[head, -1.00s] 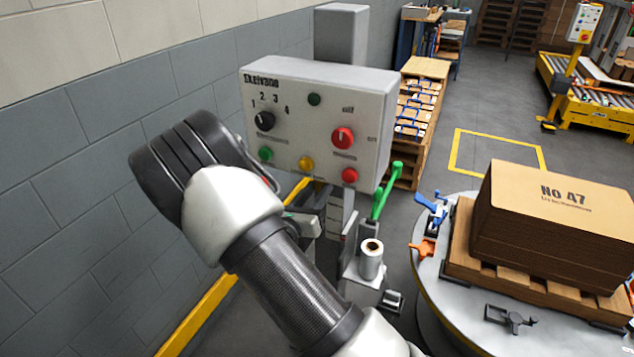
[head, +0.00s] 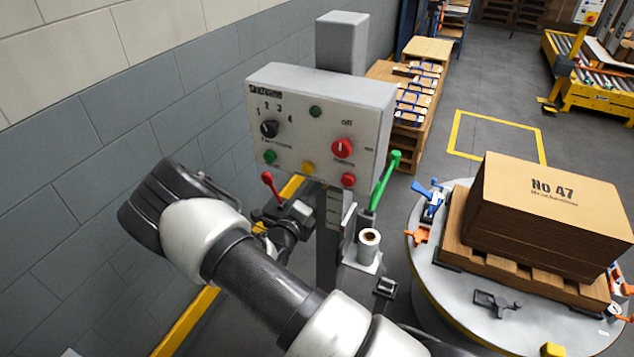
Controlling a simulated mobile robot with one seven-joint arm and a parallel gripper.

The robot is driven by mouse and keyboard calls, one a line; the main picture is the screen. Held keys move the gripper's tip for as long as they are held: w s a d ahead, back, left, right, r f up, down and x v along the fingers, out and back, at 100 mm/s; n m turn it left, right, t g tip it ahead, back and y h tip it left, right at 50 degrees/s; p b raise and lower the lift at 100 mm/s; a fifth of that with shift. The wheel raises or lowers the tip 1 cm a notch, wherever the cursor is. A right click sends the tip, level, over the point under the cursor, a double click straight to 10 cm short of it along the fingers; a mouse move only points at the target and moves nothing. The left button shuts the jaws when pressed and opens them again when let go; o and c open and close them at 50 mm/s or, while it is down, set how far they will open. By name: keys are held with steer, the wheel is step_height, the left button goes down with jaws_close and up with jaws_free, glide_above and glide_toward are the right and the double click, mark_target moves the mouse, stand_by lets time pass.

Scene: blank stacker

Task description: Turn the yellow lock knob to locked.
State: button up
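A yellow round knob (head: 308,167) sits on the lower edge of the grey control panel (head: 352,110), between a green button (head: 270,157) and a red one (head: 348,180). It is too small for me to read its setting. A yellow piece (head: 552,349) also shows at the bottom edge of the head view by the turntable; I cannot tell what it is. My arm reaches across the lower left, its bent joint left of and below the panel.
The panel also has a black dial (head: 269,129) and a red knob (head: 342,148). Below it stand a red lever (head: 271,186), a green lever (head: 386,180) and a white roll (head: 368,242). A boxed pallet load (head: 545,215) sits on the round turntable (head: 425,275). A wall is at left.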

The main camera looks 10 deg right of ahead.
steer(key=shift+f+n+p, duration=0.1)
steer(key=shift+n+p, duration=0.45)
steer(key=shift+n, duration=0.55)
steer(key=o, duration=1.1)
steer(key=shift+c, duration=0.2)
steer(key=v, duration=1.7)
steer(key=shift+s+a, duration=0.15)
steer(key=shift+s, duration=0.05)
